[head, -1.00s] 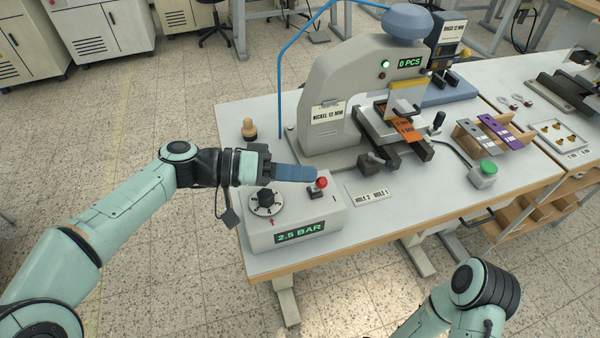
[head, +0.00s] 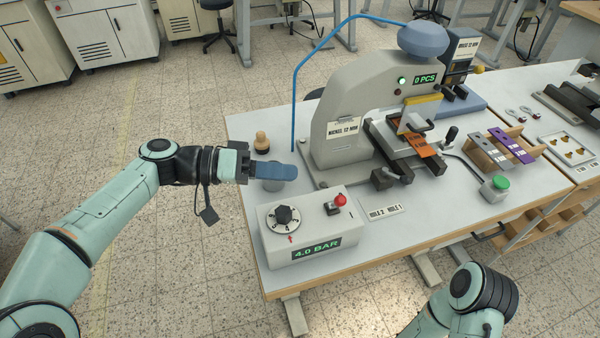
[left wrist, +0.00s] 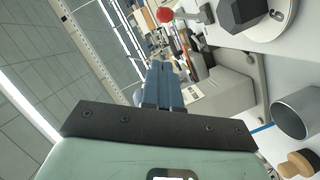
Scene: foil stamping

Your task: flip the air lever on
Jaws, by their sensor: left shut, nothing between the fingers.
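The air lever (head: 340,200), with a red ball tip, stands on top of the light grey control box (head: 275,252). The box display reads 4.0 BAR. The lever's red ball also shows at the top of the left wrist view (left wrist: 165,15). My left gripper (head: 294,172) has blue fingers, which are shut and empty. It is above the table behind the box, left of and apart from the lever. The fingers also show in the left wrist view (left wrist: 165,88). My right gripper is outside the views; only part of that arm shows.
A black dial knob (head: 284,216) sits on the box, left of the lever. A grey cup (left wrist: 297,115) stands below my left gripper, near a wooden-handled tool (head: 262,142). The stamping press (head: 335,150) stands behind and right. A HOLE label plate (head: 383,209) lies right of the box.

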